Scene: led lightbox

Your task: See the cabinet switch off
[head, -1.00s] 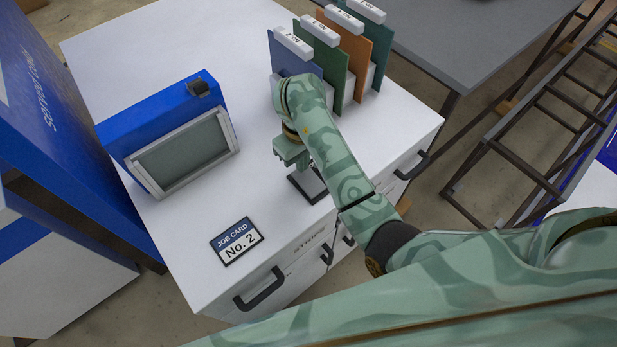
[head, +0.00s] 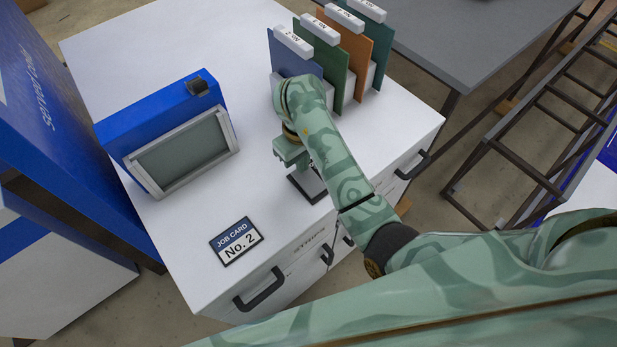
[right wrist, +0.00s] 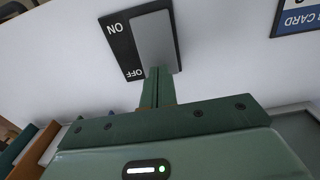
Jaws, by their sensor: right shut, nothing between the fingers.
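The switch is a dark plate (right wrist: 122,48) marked ON and OFF, with a grey rocker (right wrist: 154,38), on the white cabinet top. In the head view the dark switch plate (head: 303,189) lies near the cabinet's front edge, partly hidden by my right gripper (head: 303,168). In the right wrist view my right gripper (right wrist: 158,72) is shut and empty, its fingertips at the OFF end of the rocker. I cannot tell whether they press on it. The white cabinet (head: 120,40) has black drawer handles. My left gripper is out of view.
A blue lightbox (head: 150,115) with a dull grey-green screen (head: 185,152) stands left of my gripper. A job card reading No. 2 (head: 237,242) lies at the front. Several coloured folders (head: 330,62) stand behind my right arm. A grey table (head: 470,35) is at the back right.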

